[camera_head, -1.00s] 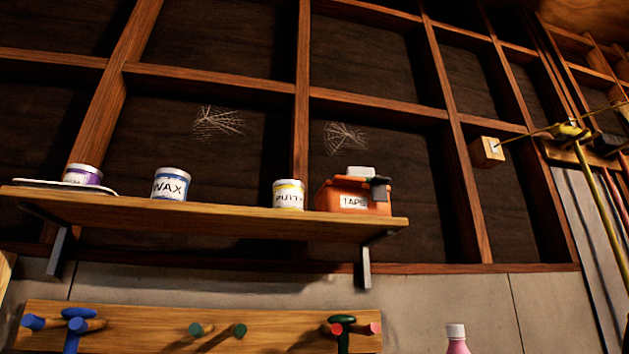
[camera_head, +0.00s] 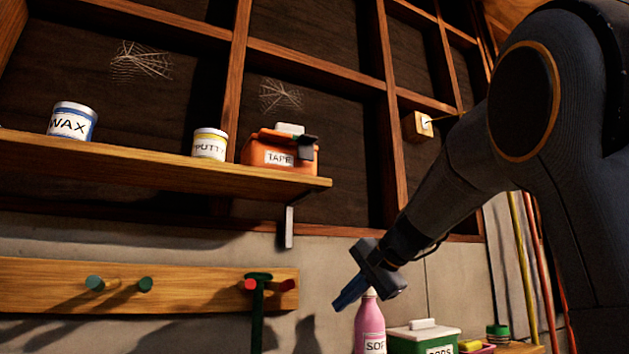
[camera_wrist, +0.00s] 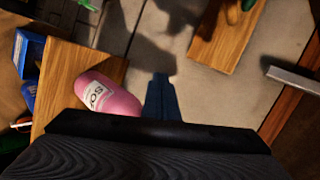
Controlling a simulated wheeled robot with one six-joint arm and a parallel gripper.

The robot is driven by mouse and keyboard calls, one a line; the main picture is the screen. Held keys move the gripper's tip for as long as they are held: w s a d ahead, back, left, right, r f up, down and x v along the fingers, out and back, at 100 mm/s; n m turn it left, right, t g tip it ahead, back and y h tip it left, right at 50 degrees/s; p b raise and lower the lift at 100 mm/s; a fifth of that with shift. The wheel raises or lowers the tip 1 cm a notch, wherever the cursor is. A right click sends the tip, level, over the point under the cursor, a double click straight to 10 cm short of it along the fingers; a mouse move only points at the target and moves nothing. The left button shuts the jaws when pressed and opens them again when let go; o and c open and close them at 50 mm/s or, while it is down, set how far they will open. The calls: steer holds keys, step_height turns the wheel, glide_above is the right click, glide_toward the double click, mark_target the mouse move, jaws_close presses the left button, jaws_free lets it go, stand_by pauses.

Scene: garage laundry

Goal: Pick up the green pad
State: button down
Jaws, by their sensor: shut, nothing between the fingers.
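I cannot make out a clear green pad in either view. My gripper (camera_head: 350,292) is shut and empty, with blue fingers, in front of the wall and near the top of a pink bottle (camera_head: 369,328). In the wrist view my gripper's fingers (camera_wrist: 161,95) lie just right of the pink bottle, with nothing between them.
A peg rail (camera_head: 200,285) holds a green-handled tool (camera_head: 257,315). Above, a shelf (camera_head: 150,165) bears cans and an orange tape box (camera_head: 280,155).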

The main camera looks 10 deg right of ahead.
mark_target(296, 130)
steer(key=s+r+t+y, duration=0.2)
steer(key=s+r, duration=0.1)
steer(key=r, duration=1)
steer(key=s+r+t+y, duration=0.1)
steer(key=s+r+y, duration=0.15)
steer(key=r, duration=1.05)
steer(key=s+r+t+y, duration=0.1)
steer(key=s+r+t, duration=0.15)
steer(key=r, duration=0.95)
steer(key=shift+n+g, duration=0.25)
steer(key=shift+n, duration=0.05)
steer(key=shift+w+a+r+p, duration=0.1)
steer(key=shift+w+a+p, duration=0.6)
steer(key=shift+a, duration=0.65)
steer(key=shift+w+a+r+p, duration=0.1)
steer(key=shift+w+a+p, duration=0.65)
steer(key=shift+a, duration=0.55)
steer(key=shift+w+a+p, duration=0.5)
steer(key=shift+a+p, duration=0.35)
steer(key=shift+a, duration=0.5)
